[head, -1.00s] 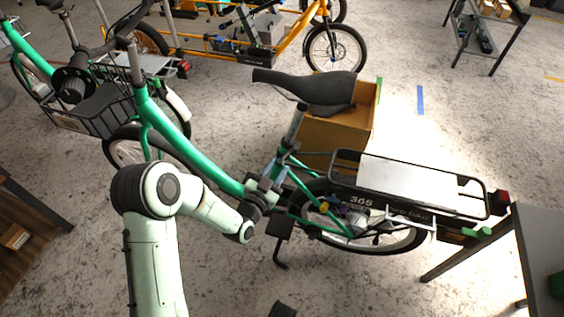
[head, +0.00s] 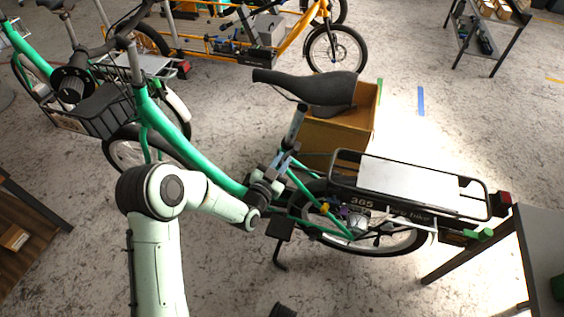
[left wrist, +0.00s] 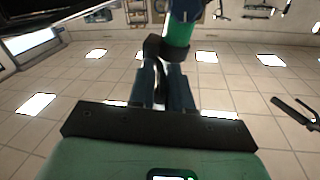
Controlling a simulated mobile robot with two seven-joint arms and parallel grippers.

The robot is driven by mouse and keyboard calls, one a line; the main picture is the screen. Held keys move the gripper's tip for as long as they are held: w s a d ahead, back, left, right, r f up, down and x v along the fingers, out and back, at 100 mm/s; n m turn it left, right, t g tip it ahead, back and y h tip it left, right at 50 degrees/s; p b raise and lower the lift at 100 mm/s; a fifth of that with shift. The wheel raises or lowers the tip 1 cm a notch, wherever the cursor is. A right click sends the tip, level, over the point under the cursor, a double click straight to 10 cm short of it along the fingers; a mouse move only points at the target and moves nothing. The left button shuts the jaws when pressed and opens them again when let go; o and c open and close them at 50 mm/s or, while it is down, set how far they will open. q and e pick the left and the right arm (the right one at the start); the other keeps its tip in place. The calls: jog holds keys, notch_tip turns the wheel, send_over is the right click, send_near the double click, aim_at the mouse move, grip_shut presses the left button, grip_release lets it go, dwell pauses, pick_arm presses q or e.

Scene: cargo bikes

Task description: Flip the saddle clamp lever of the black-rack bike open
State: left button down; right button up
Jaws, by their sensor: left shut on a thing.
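The black-rack bike has a green frame (head: 185,148), a black saddle (head: 310,88) and a black rear rack (head: 345,181). My left gripper (head: 283,160) is at the seat-post clamp, where the post meets the frame, and hides most of it in the head view. In the left wrist view the two fingers (left wrist: 161,88) point up at the green seat tube (left wrist: 178,40). They are shut on the dark clamp lever (left wrist: 152,47), which stands beside the tube. How far the lever is swung is hard to tell. My right gripper is out of view.
A cardboard box (head: 335,132) stands behind the saddle. A grey table (head: 540,235) is close to the rack's right end. Floor is open at the bottom middle.

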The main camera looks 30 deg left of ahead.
pick_arm(q)
jog(key=shift+w+a+r+m+h, duration=0.15)
jog(key=shift+a+m+h, duration=0.2)
jog(key=shift+m+h, duration=0.35)
jog(key=shift+a+m+g+h, duration=0.2)
jog(key=shift+m+g+h, duration=0.15)
jog(key=shift+h, duration=0.55)
jog(key=c, duration=1.2)
grip_release()
jog(key=s, duration=0.4)
jog(key=s+a+p, duration=0.1)
jog(key=s, duration=0.8)
jog(key=shift+s+a+r+p, duration=0.15)
jog(key=shift+a+r+p, duration=0.15)
jog(key=shift+a+p, duration=0.1)
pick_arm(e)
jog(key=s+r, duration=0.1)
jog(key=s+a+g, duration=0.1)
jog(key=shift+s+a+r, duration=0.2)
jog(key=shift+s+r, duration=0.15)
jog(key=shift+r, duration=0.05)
